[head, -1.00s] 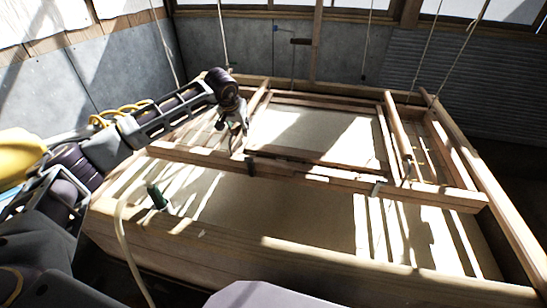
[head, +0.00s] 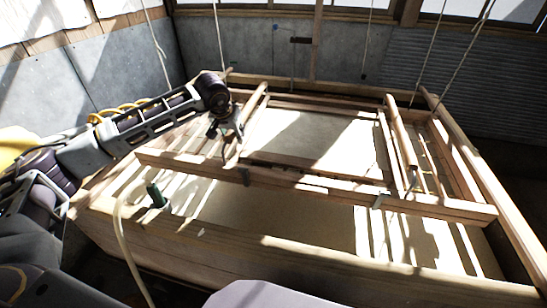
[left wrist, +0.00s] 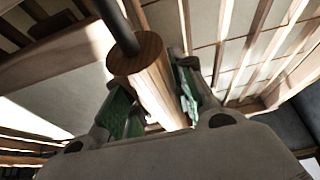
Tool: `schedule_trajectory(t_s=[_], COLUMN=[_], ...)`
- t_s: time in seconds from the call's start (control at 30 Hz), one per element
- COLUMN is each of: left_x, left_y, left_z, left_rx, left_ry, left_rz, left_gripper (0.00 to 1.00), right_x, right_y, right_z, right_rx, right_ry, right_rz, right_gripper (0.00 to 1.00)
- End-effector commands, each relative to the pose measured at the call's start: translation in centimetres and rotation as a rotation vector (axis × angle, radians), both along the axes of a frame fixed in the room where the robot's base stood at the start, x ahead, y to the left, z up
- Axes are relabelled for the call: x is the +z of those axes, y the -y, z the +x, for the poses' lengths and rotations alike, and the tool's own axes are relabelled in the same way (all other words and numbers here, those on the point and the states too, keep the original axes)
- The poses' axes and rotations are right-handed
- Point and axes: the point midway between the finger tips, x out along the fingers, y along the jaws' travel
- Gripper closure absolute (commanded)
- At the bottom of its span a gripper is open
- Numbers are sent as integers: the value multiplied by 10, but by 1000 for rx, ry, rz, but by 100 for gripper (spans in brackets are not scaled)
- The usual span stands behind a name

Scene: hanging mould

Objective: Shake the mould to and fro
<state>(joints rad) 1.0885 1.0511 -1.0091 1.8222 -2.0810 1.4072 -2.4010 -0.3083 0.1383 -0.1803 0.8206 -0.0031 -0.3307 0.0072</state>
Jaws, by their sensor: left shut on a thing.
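The mould (head: 325,185) is a wooden frame with a pale rectangular screen, hanging level over a large wooden vat (head: 170,245). Two round wooden bars lie across it, a left one (head: 256,103) and a right one (head: 399,130). My left gripper (head: 229,134) is at the left bar. In the left wrist view, the green-padded fingers (left wrist: 155,95) are shut around this bar (left wrist: 150,72), one on each side. The bar's round end faces the camera, with a dark rod in front of it. My right gripper is not in view.
Ropes (head: 420,55) run up from the mould area. A green-ended hose (head: 157,196) lies over the vat's front left. Long beams (head: 480,185) flank the mould on the right. Grey walls (head: 110,60) stand behind and at the left.

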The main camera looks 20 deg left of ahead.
Motion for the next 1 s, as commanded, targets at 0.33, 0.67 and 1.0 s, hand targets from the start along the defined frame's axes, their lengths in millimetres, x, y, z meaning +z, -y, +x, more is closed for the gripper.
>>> schedule_trajectory(t_s=[0.33, 0.67, 1.0], left_x=[-1, -1, -1], left_y=[2, 2, 0], left_z=[-26, -24, 7], left_rx=[0, 0, 1], left_ry=[-3, -3, -3], left_rz=[1, 0, -2], left_gripper=[100, 100, 100], right_x=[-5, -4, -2], right_y=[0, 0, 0], right_z=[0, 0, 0], right_rx=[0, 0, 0], right_ry=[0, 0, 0], right_rz=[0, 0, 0], right_gripper=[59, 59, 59])
